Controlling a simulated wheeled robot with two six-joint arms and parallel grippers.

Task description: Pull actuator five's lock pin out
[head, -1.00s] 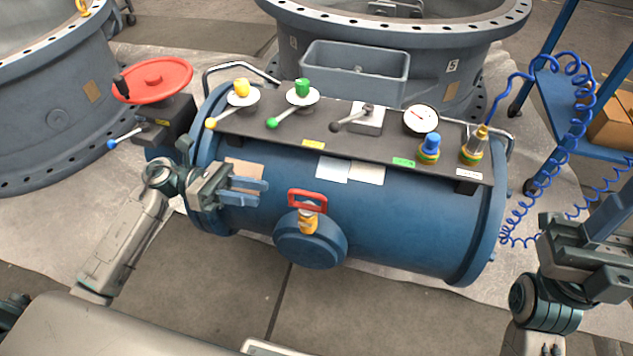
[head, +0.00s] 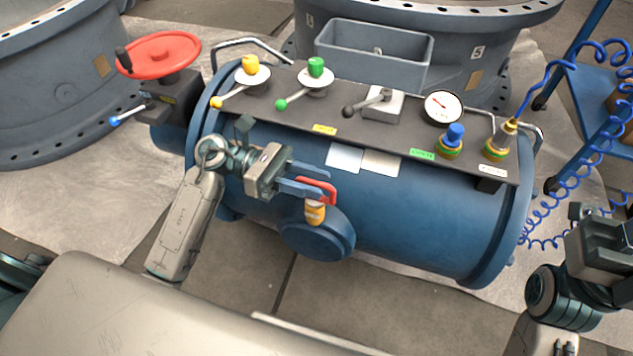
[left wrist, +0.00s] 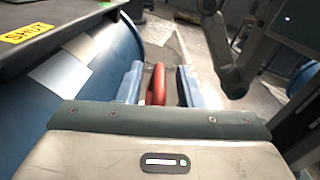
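The lock pin's red pull handle (head: 320,190) stands on a brass-yellow collar (head: 315,212) on the blue round end cap (head: 318,238) at the front of the blue cylinder actuator (head: 400,215). My left gripper (head: 325,181) is open at the handle, its fingers reaching in from the left. In the left wrist view the red handle (left wrist: 158,85) stands between the two blue fingers (left wrist: 158,86), with a gap on each side. My right gripper (head: 605,235) is at the right edge, partly cut off, away from the actuator.
A dark panel on the actuator carries yellow (head: 250,66) and green (head: 316,68) knobbed valves, a grey lever (head: 382,98), a gauge (head: 443,106) and a blue knob (head: 454,136). A red handwheel (head: 158,56) is at left. A grey bin (head: 372,50) and the flange marked 5 (head: 477,52) stand behind.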

